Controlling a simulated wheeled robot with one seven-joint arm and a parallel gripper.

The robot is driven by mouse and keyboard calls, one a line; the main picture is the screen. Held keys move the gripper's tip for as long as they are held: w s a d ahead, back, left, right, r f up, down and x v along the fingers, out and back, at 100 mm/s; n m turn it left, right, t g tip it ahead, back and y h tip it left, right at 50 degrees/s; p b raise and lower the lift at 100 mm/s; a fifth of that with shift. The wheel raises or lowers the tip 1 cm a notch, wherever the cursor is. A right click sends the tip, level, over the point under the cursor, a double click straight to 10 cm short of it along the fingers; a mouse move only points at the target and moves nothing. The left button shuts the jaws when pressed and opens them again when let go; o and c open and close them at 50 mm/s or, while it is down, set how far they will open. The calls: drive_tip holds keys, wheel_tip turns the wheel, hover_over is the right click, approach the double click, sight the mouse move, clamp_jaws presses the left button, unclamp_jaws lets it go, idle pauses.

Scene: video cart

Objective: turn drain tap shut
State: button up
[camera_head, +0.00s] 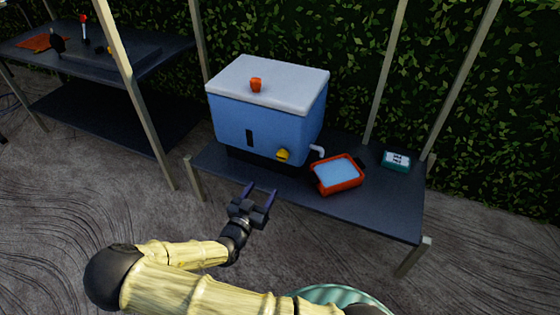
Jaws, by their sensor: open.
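The drain tap shows as a yellow knob (283,155) low on the front of a blue cooler box (236,124) with a pale lid. A short white spout (318,151) sticks out at the box's lower right. My gripper (260,189) is open and empty, in front of the shelf and below the knob in the picture, apart from it. I cannot tell from this view whether the tap is open or shut.
An orange tray (324,190) holding something light blue sits right of the cooler on the dark shelf (376,215). A small teal box (396,161) stands further right. Pale posts (385,75) rise at the shelf's corners. Another table (150,62) is at left.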

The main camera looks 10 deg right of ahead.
sight(281, 158)
drive_tip(key=b+x, duration=0.5)
drive_tip(key=x, duration=0.9)
drive_tip(key=shift+w+f, duration=0.2)
drive_tip(key=shift+w, duration=0.1)
drive_tip(key=shift+w+d+r+b, duration=0.1)
drive_tip(key=shift+w+d+b, duration=0.15)
drive_tip(key=shift+w, duration=0.2)
drive_tip(key=shift+r, duration=0.1)
drive_tip(key=shift+d, duration=0.1)
drive_tip(key=c, duration=1)
